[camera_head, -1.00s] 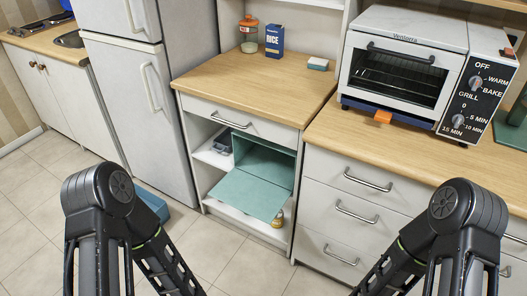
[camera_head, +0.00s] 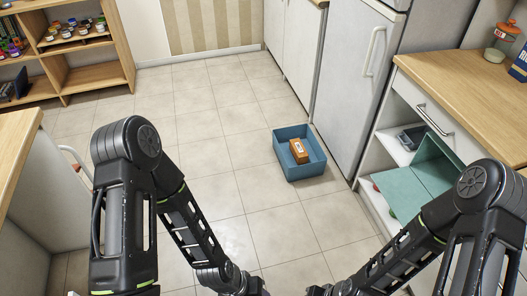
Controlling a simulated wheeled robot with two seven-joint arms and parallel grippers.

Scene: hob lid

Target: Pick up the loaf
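A brown-orange block with a white label (camera_head: 299,150), which looks like the loaf, lies inside a blue open bin (camera_head: 285,177) on the floor, left of the fridge. My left arm comes down from the left and my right arm from the right, both in front of the bin. Their far ends reach the bottom edge of the picture, and the fingers of both grippers are out of view. Nothing held can be seen.
The tiled floor (camera_head: 215,160) around the bin is mostly clear. The fridge (camera_head: 350,90) stands close to its right. A cabinet (camera_head: 440,110) with a teal lowered flap (camera_head: 412,180) is at right. A counter (camera_head: 15,160) and wooden shelf unit (camera_head: 62,75) are at left.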

